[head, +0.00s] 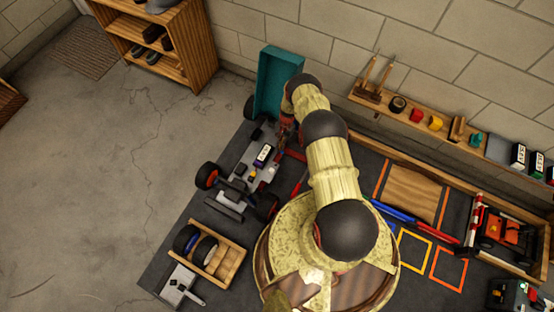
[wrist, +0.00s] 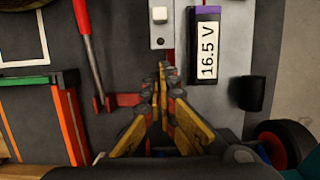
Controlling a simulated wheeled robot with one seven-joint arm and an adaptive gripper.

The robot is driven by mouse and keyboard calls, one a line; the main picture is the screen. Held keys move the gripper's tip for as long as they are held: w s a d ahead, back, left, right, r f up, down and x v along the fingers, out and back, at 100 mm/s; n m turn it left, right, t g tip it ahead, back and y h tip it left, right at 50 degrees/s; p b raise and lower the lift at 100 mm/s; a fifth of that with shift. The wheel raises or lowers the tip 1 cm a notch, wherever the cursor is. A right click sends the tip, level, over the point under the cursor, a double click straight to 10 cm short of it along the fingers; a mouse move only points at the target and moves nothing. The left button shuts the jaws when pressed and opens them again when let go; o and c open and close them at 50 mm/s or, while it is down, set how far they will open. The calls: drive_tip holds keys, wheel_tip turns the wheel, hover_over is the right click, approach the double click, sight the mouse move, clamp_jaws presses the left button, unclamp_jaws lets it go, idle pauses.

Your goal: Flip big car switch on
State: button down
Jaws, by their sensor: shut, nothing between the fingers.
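The big car (head: 238,180) is an open grey chassis with black wheels, lying on the dark mat in the head view. A battery labelled 16.5 V (wrist: 207,45) with a purple end sits on the chassis; it also shows in the head view (head: 262,156). In the head view my gripper (head: 287,130) is small and partly hidden.
A teal panel (head: 275,85) stands at the car's far end, close to my arm. A red-handled bar (wrist: 88,50) lies left of my fingers. A wooden tray with wheels (head: 226,262), a tool shelf (head: 420,122) along the wall and a wooden rack (head: 190,45) surround the mat. The left floor is clear.

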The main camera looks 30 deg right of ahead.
drive_tip(key=b, duration=0.4)
approach(273, 167)
drive_tip(key=d+f, duration=0.3)
drive_tip(key=f, duration=0.2)
drive_tip(key=shift+s+a, duration=0.15)
drive_tip(key=shift+a, duration=0.35)
drive_tip(key=shift+s+a, duration=0.2)
drive_tip(key=shift+a, duration=0.35)
drive_tip(key=shift+s+a, duration=0.3)
drive_tip(key=shift+a, duration=0.2)
drive_tip(key=shift+s+a, duration=0.1)
drive_tip(key=shift+s+a, duration=0.4)
drive_tip(key=shift+a, duration=0.2)
drive_tip(key=shift+s+a, duration=0.45)
drive_tip(key=shift+a, duration=0.2)
drive_tip(key=v, duration=1.2)
